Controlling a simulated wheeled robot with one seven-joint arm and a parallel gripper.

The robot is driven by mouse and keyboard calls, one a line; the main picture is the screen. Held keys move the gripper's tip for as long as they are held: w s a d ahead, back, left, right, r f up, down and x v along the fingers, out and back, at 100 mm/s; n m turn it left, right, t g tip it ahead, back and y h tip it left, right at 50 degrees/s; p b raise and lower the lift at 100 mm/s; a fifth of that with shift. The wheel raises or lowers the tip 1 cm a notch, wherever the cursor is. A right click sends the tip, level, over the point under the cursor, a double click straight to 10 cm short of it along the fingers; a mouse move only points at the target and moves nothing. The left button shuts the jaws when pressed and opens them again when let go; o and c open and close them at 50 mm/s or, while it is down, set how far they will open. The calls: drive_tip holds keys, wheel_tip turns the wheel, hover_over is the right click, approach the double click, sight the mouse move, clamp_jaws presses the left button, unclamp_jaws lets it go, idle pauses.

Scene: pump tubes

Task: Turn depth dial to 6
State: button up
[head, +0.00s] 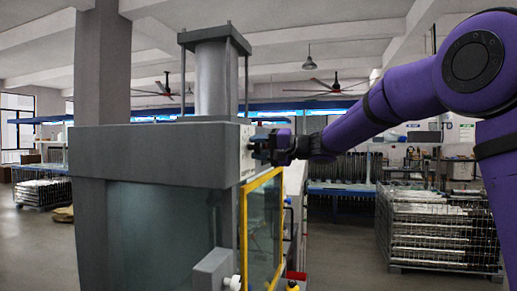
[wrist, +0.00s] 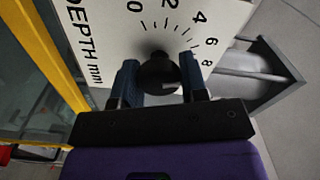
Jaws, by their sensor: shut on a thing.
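The depth dial (wrist: 158,72) is a round black knob on a white plate (wrist: 105,35) marked "DEPTH mm", with the numbers 0, 2, 4, 6 and 8 around it in the wrist view. My gripper (wrist: 160,88) has one dark blue finger on each side of the knob and is shut on it. A small pale mark shows at the knob's lower right edge; I cannot tell which number the dial points to. In the head view my gripper (head: 264,147) is at the white plate (head: 247,150) on the machine's right side, and the knob is hidden.
The grey machine (head: 150,155) has a cylinder (head: 217,78) on top and a yellow-framed door (head: 262,225) below the plate. A small grey box (head: 214,268) sticks out low in front. Stacked racks (head: 440,225) stand at the right, with open floor between.

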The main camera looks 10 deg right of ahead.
drive_tip(key=shift+f+n, duration=0.1)
drive_tip(key=shift+n, duration=0.8)
drive_tip(key=o, duration=0.9)
drive_tip(key=v, duration=1)
drive_tip(key=shift+s+d, duration=0.15)
drive_tip(key=shift+d, duration=0.2)
